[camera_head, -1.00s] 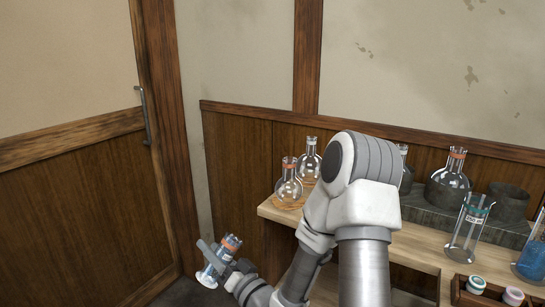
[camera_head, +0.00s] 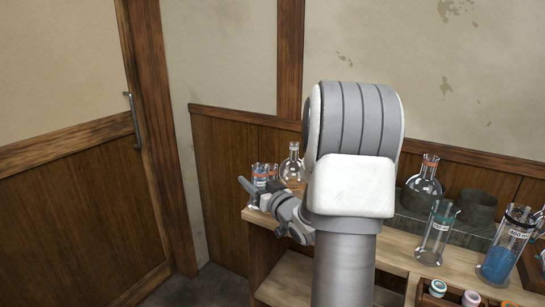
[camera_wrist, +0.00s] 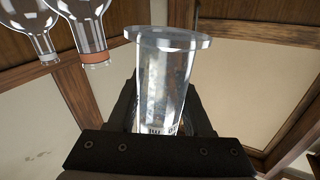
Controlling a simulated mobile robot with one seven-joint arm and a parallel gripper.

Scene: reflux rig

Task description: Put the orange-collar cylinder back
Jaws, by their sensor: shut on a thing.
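My gripper (camera_head: 262,190) is shut on a clear glass cylinder (camera_head: 256,180) at the left end of the bench in the head view. The cylinder looks close to upright, with its lower part partly hidden by the gripper. In the wrist view the cylinder (camera_wrist: 165,75) stands between my fingers, with its wide foot at the top of the picture and printed marks near the jaws. Its orange collar cannot be made out clearly now. In the head view it overlaps a flask, so I cannot tell the gap between them.
Round flasks (camera_head: 291,166) stand at the bench's left end, and also show in the wrist view (camera_wrist: 92,35). Farther right are an orange-collared flask (camera_head: 424,184), a dark empty ring (camera_head: 477,207), a green-collared cylinder (camera_head: 437,232) and a blue-filled cylinder (camera_head: 498,264). A wall is behind.

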